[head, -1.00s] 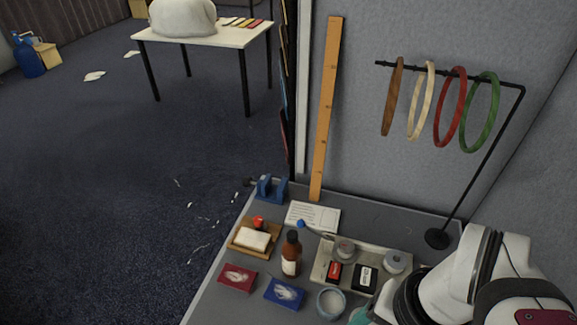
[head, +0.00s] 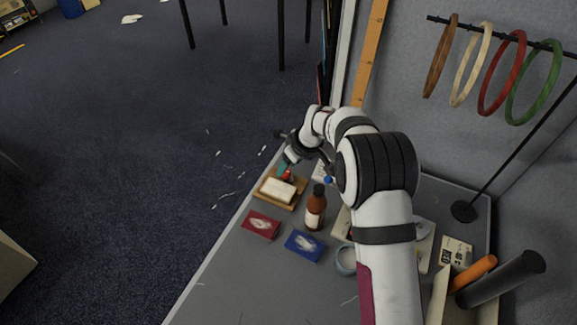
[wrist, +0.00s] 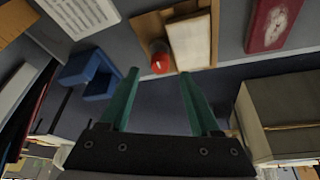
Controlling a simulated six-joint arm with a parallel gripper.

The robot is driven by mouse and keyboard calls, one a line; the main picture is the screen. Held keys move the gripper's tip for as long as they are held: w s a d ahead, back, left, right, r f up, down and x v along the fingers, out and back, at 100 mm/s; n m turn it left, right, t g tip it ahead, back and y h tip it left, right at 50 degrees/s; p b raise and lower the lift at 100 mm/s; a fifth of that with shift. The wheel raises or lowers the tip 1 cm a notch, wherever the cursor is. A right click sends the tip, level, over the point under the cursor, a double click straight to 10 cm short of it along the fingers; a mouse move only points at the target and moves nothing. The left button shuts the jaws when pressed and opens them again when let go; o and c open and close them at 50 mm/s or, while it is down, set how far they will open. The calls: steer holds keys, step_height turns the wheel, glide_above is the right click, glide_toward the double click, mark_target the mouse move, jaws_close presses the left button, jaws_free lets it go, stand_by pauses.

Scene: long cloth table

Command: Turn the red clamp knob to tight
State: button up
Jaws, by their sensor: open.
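The red clamp knob (head: 287,175) sits at the back corner of a wooden board (head: 264,196) that carries a pale block (head: 279,189). In the wrist view the round red knob (wrist: 160,65) has a small pale mark on its face, beside the pale block (wrist: 190,42). My gripper (head: 284,167) is at the table's left edge, right by the knob. In the wrist view its two teal fingers (wrist: 159,76) are apart and empty, with the knob showing between and just beyond the tips. I cannot tell which setting the knob is on.
A blue stand (wrist: 90,76) is left of the fingers in the wrist view. A brown bottle (head: 315,208), a red box (head: 261,225) and a blue box (head: 304,246) stand near the board. My arm hides much of the table's middle. The front left of the table is clear.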

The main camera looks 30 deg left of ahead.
mark_target(288, 172)
steer(key=x, duration=0.3)
steer(key=shift+f, duration=0.1)
jaws_close()
